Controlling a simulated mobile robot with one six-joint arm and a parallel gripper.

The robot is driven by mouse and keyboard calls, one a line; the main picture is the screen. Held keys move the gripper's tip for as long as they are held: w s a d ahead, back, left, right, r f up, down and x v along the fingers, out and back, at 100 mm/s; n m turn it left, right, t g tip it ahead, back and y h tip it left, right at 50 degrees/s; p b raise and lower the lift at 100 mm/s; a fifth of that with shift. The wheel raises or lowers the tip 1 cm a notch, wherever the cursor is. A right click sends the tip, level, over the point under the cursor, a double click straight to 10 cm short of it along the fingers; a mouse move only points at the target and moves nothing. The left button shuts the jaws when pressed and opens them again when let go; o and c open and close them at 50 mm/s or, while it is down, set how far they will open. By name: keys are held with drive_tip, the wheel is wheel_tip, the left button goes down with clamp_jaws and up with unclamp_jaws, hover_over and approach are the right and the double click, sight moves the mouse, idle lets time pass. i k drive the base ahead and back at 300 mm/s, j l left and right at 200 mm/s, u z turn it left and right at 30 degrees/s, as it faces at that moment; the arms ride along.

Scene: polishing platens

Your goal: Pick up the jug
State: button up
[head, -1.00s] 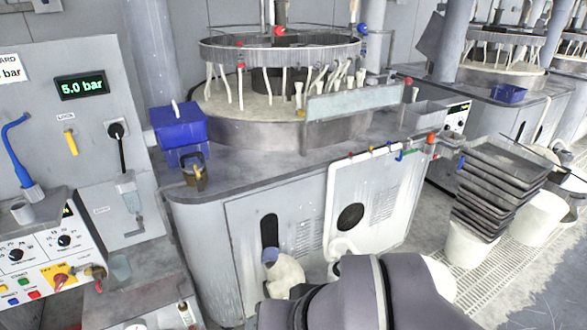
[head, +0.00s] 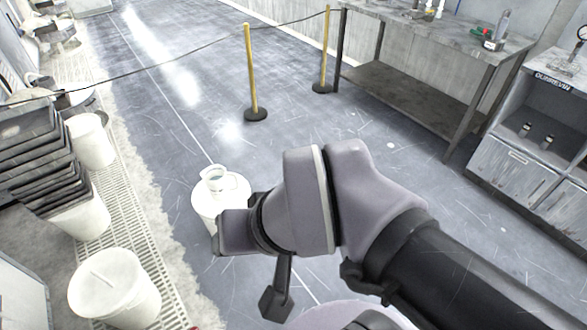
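I see no hold on the jug.
Stacked dark trays (head: 35,150) and a lidded white bucket (head: 115,287) are at the left. A rope barrier with yellow posts (head: 251,70) crosses the back. A metal workbench (head: 430,35) and a grey cabinet (head: 525,175) stand at the right. Mid-floor is mostly clear.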

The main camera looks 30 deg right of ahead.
sight(215, 177)
drive_tip(key=z, duration=0.2)
drive_tip(key=u, duration=1.9)
drive_tip(key=z, duration=1.9)
drive_tip(key=i+u, duration=0.2)
drive_tip(key=i, duration=0.85)
